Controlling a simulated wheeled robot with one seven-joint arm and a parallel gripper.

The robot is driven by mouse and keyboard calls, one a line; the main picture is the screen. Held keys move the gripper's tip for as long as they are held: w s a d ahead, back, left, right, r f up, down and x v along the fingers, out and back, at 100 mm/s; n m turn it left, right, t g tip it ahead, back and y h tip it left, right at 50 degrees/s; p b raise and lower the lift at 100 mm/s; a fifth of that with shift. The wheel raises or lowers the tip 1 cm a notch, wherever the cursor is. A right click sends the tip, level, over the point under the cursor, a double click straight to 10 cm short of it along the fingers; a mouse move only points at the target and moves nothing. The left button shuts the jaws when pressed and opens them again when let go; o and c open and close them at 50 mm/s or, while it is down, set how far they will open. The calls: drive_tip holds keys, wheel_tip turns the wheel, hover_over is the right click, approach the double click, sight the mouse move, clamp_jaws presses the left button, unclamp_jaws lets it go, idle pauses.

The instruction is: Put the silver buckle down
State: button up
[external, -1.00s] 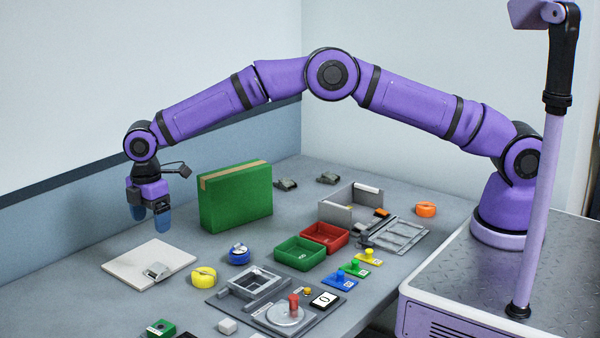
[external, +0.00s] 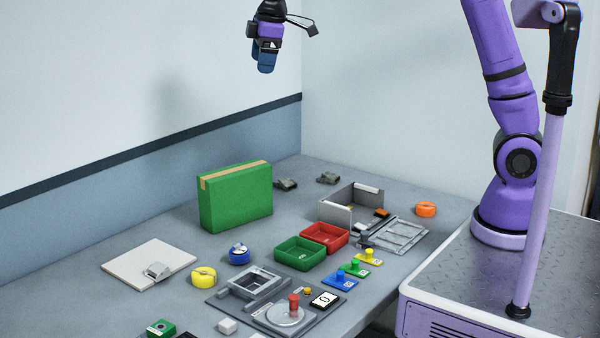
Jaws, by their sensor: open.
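A silver buckle (external: 157,270) rests on the white square board (external: 128,268) at the left of the table, near the board's front right part. My gripper (external: 266,68) is high above the table near the top of the external view, well apart from the buckle. It is open, and I see nothing held in it. Two more grey buckle-like pieces, one (external: 286,184) behind the green box and another (external: 328,178) to its right, lie at the back of the table.
A tall green box (external: 236,198) stands right of the board. Yellow (external: 204,277) and blue (external: 239,254) strap rolls lie in front of it. Green (external: 301,253) and red (external: 325,237) trays and a grey fixture (external: 254,284) fill the middle. The table's back left is clear.

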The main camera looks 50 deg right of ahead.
drive_tip(key=s+d+r+m+t, duration=0.15)
drive_tip(key=s+d+m, duration=0.25)
drive_tip(key=s+d, duration=0.7)
drive_tip(key=s+d+r+m+t, duration=0.1)
drive_tip(key=s+d+r+m, duration=0.2)
drive_tip(key=s+d, duration=0.85)
drive_tip(key=s+d+f+m, duration=0.1)
drive_tip(key=s+f+m, duration=0.2)
drive_tip(key=s, duration=0.9)
wheel_tip(320, 180, down, 2)
drive_tip(key=shift+s+f, duration=0.25)
drive_tip(key=shift+s, duration=0.15)
drive_tip(key=shift+d, duration=0.1)
drive_tip(key=shift+c, duration=0.4)
drive_tip(key=shift+w, duration=0.1)
